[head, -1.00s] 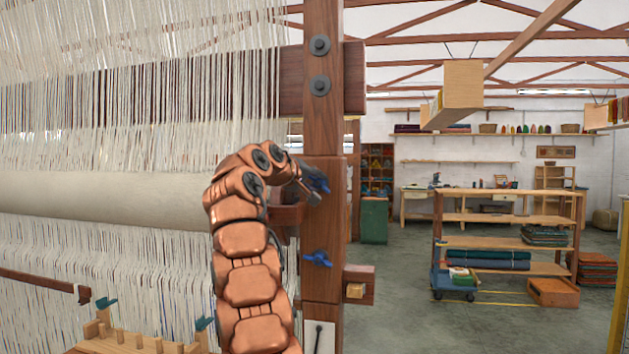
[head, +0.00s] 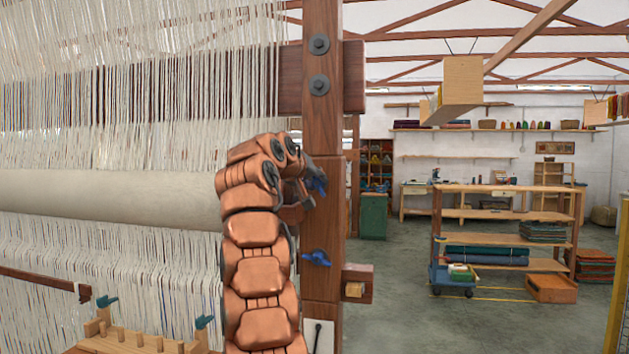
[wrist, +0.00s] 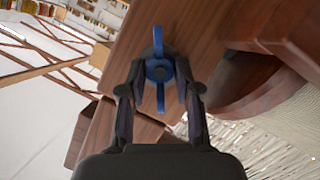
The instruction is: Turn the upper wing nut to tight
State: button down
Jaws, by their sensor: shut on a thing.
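The blue upper wing nut (head: 317,183) sits on the front of the dark wooden loom post (head: 322,215). My gripper (wrist: 159,76) is shut on it, with one dark finger on each side of the nut. In the wrist view the upper wing nut (wrist: 158,98) shows its wings running up and down between the fingers. In the head view my wrist partly hides the gripper (head: 302,190). The blue lower wing nut (head: 317,258) is on the same post below, clear of the gripper, its wings nearly level.
Warp threads (head: 110,130) and a pale cloth beam (head: 110,195) lie left of my arm. A wooden block (head: 357,284) juts from the post at lower right. A pegged wooden rack (head: 140,340) stands at lower left. Open floor (head: 400,315) lies to the right.

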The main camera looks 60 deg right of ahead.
jog(key=shift+s+m+t+y, duration=0.1)
jog(key=shift+m+t+y, duration=0.3)
jog(key=shift+m+t, duration=0.55)
jog(key=shift+m+t+y, duration=0.3)
jog(key=shift+m+t, duration=0.05)
jog(key=shift+m, duration=0.8)
jog(key=m+t, duration=0.2)
jog(key=m, duration=0.2)
jog(key=shift+s+d+t+y, duration=0.2)
jog(key=shift+s+t+y, duration=0.1)
jog(key=shift+t, duration=0.1)
jog(key=c, duration=0.8)
grip_release()
jog(key=shift+s+a, duration=0.1)
jog(key=v, duration=1.1)
jog(key=shift+s+a+r, duration=0.15)
jog(key=shift+s+a, duration=0.05)
jog(key=shift+a, duration=0.05)
